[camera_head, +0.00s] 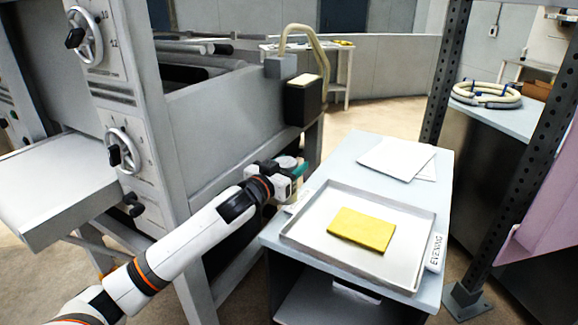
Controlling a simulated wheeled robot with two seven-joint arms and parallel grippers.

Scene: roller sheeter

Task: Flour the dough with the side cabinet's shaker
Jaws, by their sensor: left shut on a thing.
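A flat yellow slab of dough (361,229) lies on a shallow grey tray (415,279) on the side cabinet (343,160). My left gripper (293,170) is at the cabinet's left edge, just beyond the tray's back left corner. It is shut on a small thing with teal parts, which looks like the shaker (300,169). The gripper hides most of it, so I cannot tell its tilt or whether it touches the cabinet top. My right gripper is out of view.
A white tag reading EVENING (436,252) is at the tray's right edge. White sheets (396,157) lie at the cabinet's back. The sheeter (235,125) stands close on the left, a dark perforated post (508,150) on the right. Floor is clear behind the cabinet.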

